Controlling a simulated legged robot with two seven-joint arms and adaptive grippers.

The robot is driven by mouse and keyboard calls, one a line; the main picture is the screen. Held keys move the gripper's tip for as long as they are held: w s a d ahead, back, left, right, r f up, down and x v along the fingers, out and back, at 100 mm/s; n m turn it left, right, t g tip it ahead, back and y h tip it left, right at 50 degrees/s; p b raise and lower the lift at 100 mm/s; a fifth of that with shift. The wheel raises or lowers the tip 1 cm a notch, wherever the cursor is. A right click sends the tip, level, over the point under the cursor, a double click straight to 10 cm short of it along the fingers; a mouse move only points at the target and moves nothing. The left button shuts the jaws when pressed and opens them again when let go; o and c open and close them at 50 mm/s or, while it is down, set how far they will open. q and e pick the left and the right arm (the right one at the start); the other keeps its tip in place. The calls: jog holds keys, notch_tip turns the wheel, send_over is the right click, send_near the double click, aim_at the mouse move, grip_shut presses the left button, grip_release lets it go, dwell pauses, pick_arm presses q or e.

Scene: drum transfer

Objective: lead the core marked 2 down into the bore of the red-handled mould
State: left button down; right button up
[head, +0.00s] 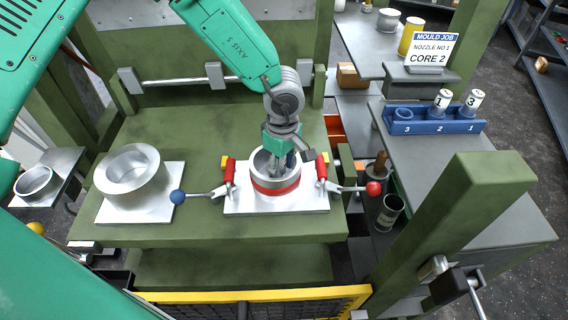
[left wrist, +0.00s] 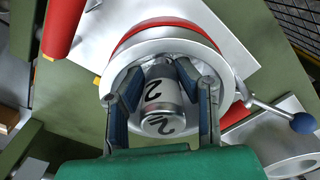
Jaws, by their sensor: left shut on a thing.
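The red-handled mould (head: 275,187) is a silver ring with a red band on a white plate, with red handles beside it. It also shows in the left wrist view (left wrist: 221,68). My left gripper (head: 279,165) points down into its open top. In the left wrist view, my left gripper (left wrist: 160,104) is shut on the core marked 2 (left wrist: 157,92), a silver-white cylinder with a black 2. The core sits between the fingers within the mould's rim; its depth in the bore is hidden. In the head view fingers and rim mostly hide it. My right gripper is not in view.
A second silver mould (head: 129,170) stands on a plate at left. Levers with a blue knob (head: 177,197) and a red knob (head: 373,188) flank the red-handled mould. A blue rack (head: 432,127) on the right bench holds cores 1 and 3. A sign (head: 431,50) reads CORE 2.

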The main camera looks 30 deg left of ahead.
pick_arm(q)
jog(key=shift+a+f, duration=0.5)
jog(key=shift+f, duration=0.1)
jog(key=shift+d+f, duration=0.1)
jog(key=shift+f, duration=0.3)
jog(key=shift+f, duration=0.15)
jog(key=shift+f, duration=0.35)
jog(key=c, duration=1.1)
grip_release()
notch_tip(320, 180, up, 12)
jog(key=shift+f, duration=0.1)
